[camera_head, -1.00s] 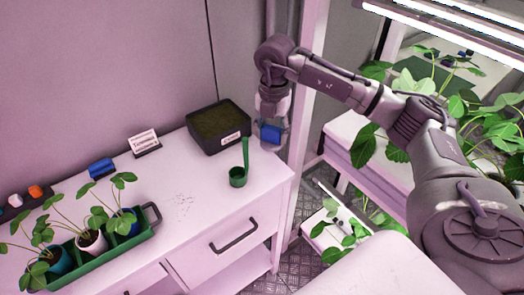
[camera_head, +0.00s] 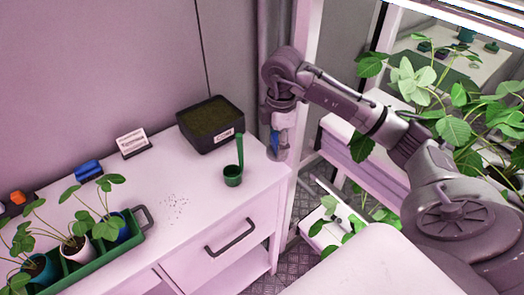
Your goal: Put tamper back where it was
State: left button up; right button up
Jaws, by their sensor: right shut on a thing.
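My right gripper (camera_head: 280,140) hangs pointing down by the right end of the white counter, beside the metal post. My left gripper is not in view.
A black tray of soil (camera_head: 212,145) and a green scoop (camera_head: 232,176) with an upright handle stand just left of my gripper. A green planter (camera_head: 100,258) with potted seedlings is at the front left. The counter's middle (camera_head: 175,190) is mostly clear, with dark specks. Leafy racks fill the right.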

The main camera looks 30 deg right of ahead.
jog(key=w+f, duration=0.1)
jog(key=w+a, duration=0.1)
jog(key=w, duration=0.1)
jog(key=w+f+p, duration=0.1)
jog(key=shift+w+a+f, duration=0.2)
jog(key=shift+f, duration=0.1)
jog(key=shift+w+a+f, duration=0.1)
jog(key=shift+w+f, duration=0.1)
notch_tip(320, 180, down, 3)
jog(key=shift+f+p, duration=0.1)
jog(key=shift+p, duration=0.5)
jog(key=shift+f, duration=0.45)
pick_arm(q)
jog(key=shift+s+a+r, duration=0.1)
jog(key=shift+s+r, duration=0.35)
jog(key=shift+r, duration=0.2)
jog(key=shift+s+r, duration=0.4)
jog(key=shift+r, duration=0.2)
pick_arm(e)
jog(key=shift+f, duration=0.1)
jog(key=o, duration=1)
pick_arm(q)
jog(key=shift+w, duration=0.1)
